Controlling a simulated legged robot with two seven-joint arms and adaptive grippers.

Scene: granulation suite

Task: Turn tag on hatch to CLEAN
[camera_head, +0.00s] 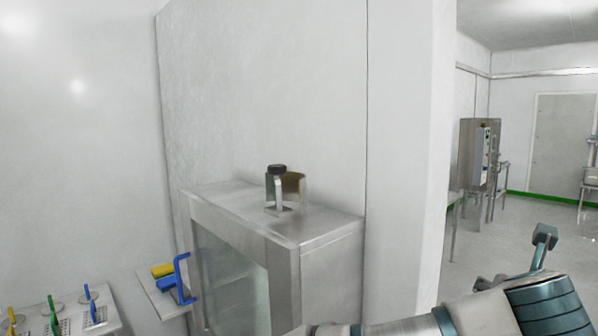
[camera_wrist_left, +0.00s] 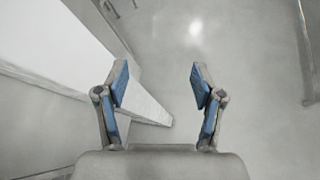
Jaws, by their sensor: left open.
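The hatch (camera_head: 275,249) is a stainless-steel cabinet with a glass front, set against the white wall in the head view. On its top stands a small metal bracket (camera_head: 281,192) with a black knob and a curved, brownish plate behind it. No tag wording is readable, and I cannot tell whether this bracket is the tag. My left gripper (camera_wrist_left: 158,84) shows only in the left wrist view, open and empty above pale floor. My right arm enters the head view at the lower right, apart from the bracket; its gripper's opening is unclear.
A small shelf (camera_head: 160,292) with blue and yellow items is left of the hatch. A perforated rack (camera_head: 68,318) with coloured-handled tools is at lower left. A steel cabinet (camera_head: 477,153) stands in the room beyond the wall's edge, with open floor (camera_head: 560,222) before it.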

